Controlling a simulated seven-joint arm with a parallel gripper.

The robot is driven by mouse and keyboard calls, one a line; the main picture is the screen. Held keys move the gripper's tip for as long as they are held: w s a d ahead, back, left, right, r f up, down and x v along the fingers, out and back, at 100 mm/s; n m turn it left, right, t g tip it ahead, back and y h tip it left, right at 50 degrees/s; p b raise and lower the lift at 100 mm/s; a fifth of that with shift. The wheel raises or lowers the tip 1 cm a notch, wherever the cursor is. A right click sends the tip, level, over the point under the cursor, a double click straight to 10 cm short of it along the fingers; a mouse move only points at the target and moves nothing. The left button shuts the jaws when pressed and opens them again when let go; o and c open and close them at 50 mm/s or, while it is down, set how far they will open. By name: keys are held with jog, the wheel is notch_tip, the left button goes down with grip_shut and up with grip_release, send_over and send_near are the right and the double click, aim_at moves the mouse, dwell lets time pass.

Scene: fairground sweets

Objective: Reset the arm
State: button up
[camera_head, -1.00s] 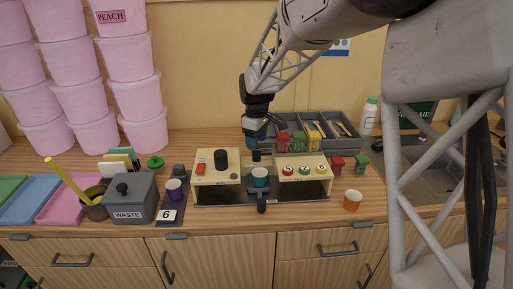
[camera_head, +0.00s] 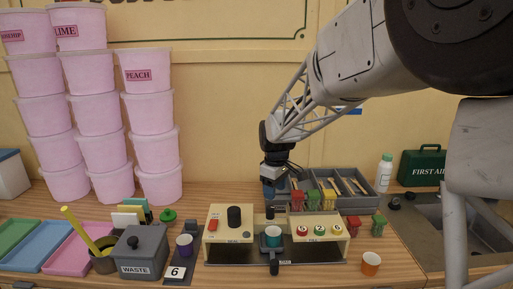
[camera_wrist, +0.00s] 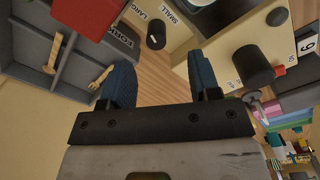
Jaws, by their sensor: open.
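My gripper (camera_head: 272,186) hangs above the back of the counter, behind the cream machine (camera_head: 230,222) and at the left end of the grey cutlery tray (camera_head: 371,205). In the wrist view its two blue fingers (camera_wrist: 162,82) are apart with nothing held between them. Wood counter shows below the gap. A teal cup (camera_head: 273,238) stands in the middle of the machine, between the part with a black knob and the part with numbered red, green and yellow buttons.
Red, green and yellow holders (camera_head: 313,200) stand before the tray. An orange cup (camera_head: 371,263) and purple cup (camera_head: 184,244) flank the machine. A grey waste bin (camera_head: 141,250) stands left. Pink tubs (camera_head: 153,139) are stacked at the back left. A white bottle (camera_head: 384,172) stands right.

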jog(key=s+d+r+m+t, duration=0.1)
jog(key=s+d+r+m, duration=0.15)
jog(key=s+r, duration=0.45)
jog(key=s+d+r+m+t, duration=0.15)
jog(key=s+d, duration=0.25)
jog(key=s, duration=0.7)
jog(key=s+d+r+m+t, duration=0.1)
jog(key=s+d+r+m, duration=0.3)
jog(key=s, duration=0.6)
jog(key=shift+s+m+t, duration=0.85)
jog(key=shift+s+m, duration=0.65)
jog(key=shift+s, duration=5.45)
notch_tip(320, 180, down, 9)
jog(key=w+d+g, duration=0.1)
jog(key=g, duration=0.2)
jog(key=shift+w+d, duration=0.15)
jog(key=shift+w, duration=0.1)
